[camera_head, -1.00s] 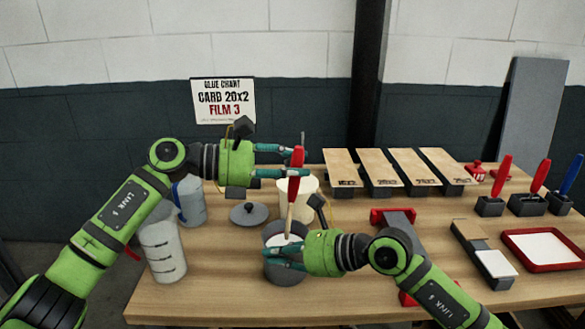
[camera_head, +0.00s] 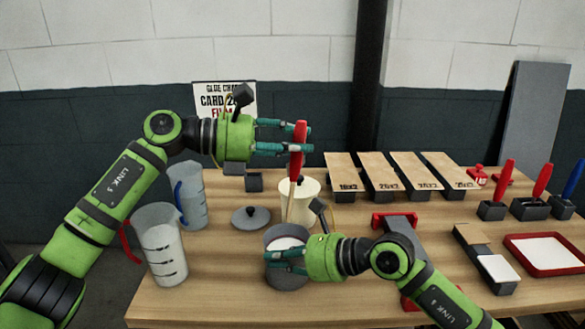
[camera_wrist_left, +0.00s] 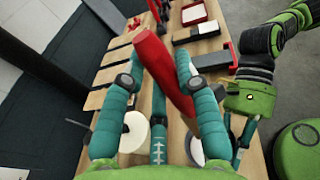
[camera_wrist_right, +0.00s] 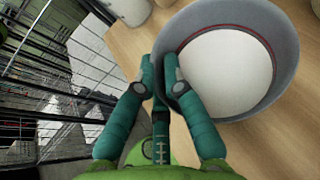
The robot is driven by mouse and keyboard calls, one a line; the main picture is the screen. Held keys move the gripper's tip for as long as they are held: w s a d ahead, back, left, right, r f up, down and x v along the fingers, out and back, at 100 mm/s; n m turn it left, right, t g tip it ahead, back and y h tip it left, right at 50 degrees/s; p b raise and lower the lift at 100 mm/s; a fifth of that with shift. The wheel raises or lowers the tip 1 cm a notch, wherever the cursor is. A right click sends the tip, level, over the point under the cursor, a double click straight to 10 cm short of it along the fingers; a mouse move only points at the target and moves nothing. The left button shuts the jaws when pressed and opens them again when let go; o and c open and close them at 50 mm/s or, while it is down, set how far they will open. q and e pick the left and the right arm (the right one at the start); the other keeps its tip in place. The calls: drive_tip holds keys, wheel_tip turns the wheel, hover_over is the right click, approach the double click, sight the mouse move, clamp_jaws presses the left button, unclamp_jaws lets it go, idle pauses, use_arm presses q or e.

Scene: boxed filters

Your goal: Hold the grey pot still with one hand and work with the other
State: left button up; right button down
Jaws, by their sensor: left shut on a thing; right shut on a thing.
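The grey pot (camera_head: 288,284) stands upright on the table and holds a white filling, which shows well in the right wrist view with the pot wall (camera_wrist_right: 284,70) around it. My right gripper (camera_head: 300,262) is shut on the pot's wall; it also shows in the right wrist view (camera_wrist_right: 160,75). My left gripper (camera_head: 303,138) is shut on a red-handled tool (camera_head: 297,166), held upright above the pot. The handle (camera_wrist_left: 160,62) sits between the fingers in the left wrist view. The tool's pale lower end appears just above the pot's rim; any contact is unclear.
A cream pot (camera_head: 311,204) stands behind the grey pot, with a grey knobbed lid (camera_head: 251,218) to its left. Two jugs (camera_head: 160,250) stand at left. A red clamp-like stand (camera_head: 395,220), boards (camera_head: 390,172), red tray (camera_head: 545,252) and handled tools (camera_head: 503,178) fill the right.

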drive_tip(key=shift+f, duration=0.2)
drive_tip(key=c, duration=1.3)
unclamp_jaws()
drive_tip(key=shift+o, duration=0.2)
drive_tip(key=shift+d+r, duration=0.1)
drive_tip(key=shift+d, duration=0.05)
